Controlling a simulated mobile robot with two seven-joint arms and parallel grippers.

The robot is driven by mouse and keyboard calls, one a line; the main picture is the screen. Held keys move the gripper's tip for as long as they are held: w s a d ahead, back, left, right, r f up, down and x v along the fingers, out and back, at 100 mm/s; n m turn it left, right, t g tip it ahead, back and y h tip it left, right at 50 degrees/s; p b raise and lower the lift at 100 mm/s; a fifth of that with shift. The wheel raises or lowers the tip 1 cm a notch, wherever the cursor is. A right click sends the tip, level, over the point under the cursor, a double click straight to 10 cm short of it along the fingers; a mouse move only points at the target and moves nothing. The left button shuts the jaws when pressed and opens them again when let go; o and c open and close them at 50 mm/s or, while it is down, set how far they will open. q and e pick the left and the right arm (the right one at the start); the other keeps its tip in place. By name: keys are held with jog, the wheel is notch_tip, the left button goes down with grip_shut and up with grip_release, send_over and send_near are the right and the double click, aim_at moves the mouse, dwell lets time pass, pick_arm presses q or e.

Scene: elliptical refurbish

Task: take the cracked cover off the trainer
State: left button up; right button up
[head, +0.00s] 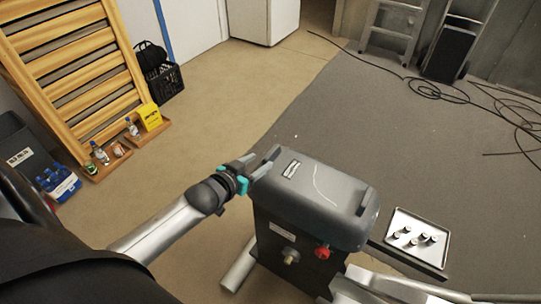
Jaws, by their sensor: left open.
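The trainer (285,238) is a dark boxy machine in the lower middle of the head view. Its grey cover (325,207) sits on top, with a pale crack line curving across it and a small label near the far left. A red knob and a brass-coloured fitting show on the trainer's front. My left gripper (259,164), with teal parts, is open at the cover's left end. Its fingertips are close to the cover's edge; I cannot tell whether they touch. My right gripper is not in view.
A tray (443,259) with several small round parts lies to the right of the trainer. Cables (440,91) lie on the grey mat at the back right. A black crate (166,82) and wooden slatted bars (68,62) stand at the left. The mat behind the trainer is clear.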

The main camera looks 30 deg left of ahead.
aim_at(267, 157)
pick_arm(q)
jog(key=b+x, duration=0.2)
jog(key=x, duration=0.6)
jog(key=shift+c, duration=0.2)
grip_shut()
dwell(1.1)
dwell(0.4)
dwell(1.4)
